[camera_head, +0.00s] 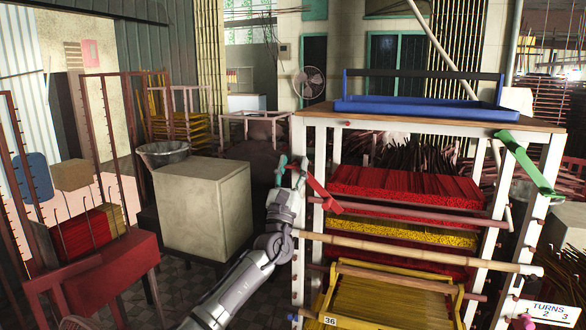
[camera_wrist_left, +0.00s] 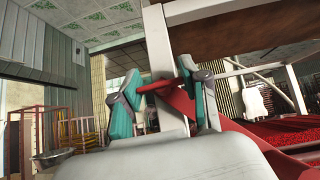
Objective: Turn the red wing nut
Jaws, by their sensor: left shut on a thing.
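The red wing nut (camera_head: 323,194) is a flat bar-like piece on the left front post of the white rack (camera_head: 299,260). My left gripper (camera_head: 291,172), with teal fingertips, reaches up from below to the wing nut's upper left end. In the left wrist view the red wing nut (camera_wrist_left: 178,102) shows between the teal fingers of my left gripper (camera_wrist_left: 163,92), which are shut on it. The fingers and palm hide part of it. My right gripper is not in view.
A green wing nut (camera_head: 525,163) is on the right post, and a pink one (camera_head: 528,322) is below by a "TURNS 2 3" sign (camera_head: 549,311). A blue tray (camera_head: 420,107) stands on the rack top. A bamboo pole (camera_head: 420,252) crosses the front. A beige block (camera_head: 203,208) stands left.

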